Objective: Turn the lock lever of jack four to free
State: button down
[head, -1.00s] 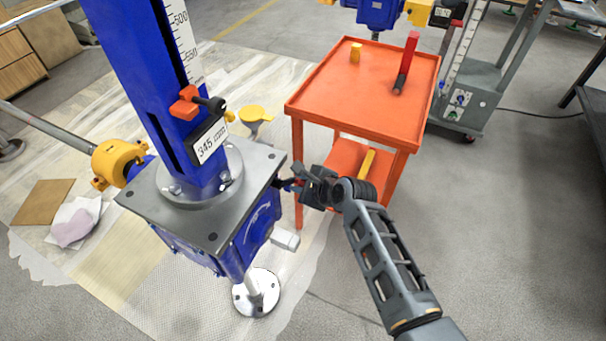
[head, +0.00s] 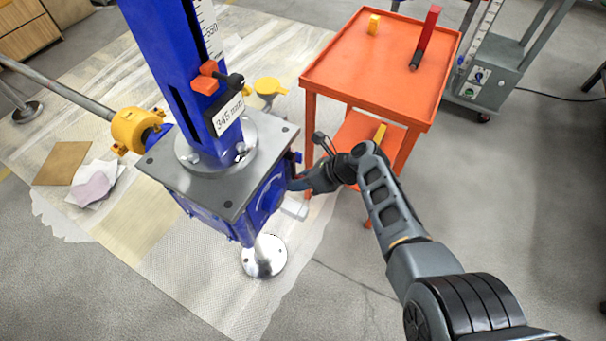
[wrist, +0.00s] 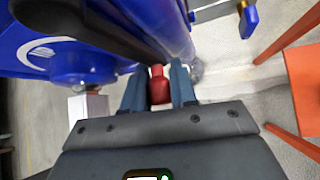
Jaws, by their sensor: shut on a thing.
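The blue jack (head: 185,70) stands at the left of the head view, with a grey top plate and a "345 mm" tag. No jack number is readable. My gripper (head: 300,183) is at the right side of its gearbox, just below the plate edge. In the wrist view my gripper (wrist: 158,85) has its two blue-grey fingers closed on the red end of the lock lever (wrist: 159,88). In the head view my gripper hides the lever.
An orange cart (head: 385,65) with red and yellow items stands just behind and right of my gripper. A yellow part (head: 135,130) on a grey shaft sits left of the jack. A round metal foot (head: 264,258) is below. Floor at the front is clear.

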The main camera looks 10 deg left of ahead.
jog(key=shift+s+f, duration=0.1)
jog(key=shift+s, duration=0.3)
jog(key=c, duration=1)
grip_release()
jog(key=shift+d+r, duration=0.2)
jog(key=shift+r, duration=0.15)
jog(key=p+v, duration=0.1)
jog(key=v, duration=0.2)
jog(key=p+v, duration=0.1)
jog(key=v, duration=0.3)
jog(key=shift+w+d+f, duration=0.1)
jog(key=shift+w+f, duration=0.05)
jog(key=shift+w, duration=0.05)
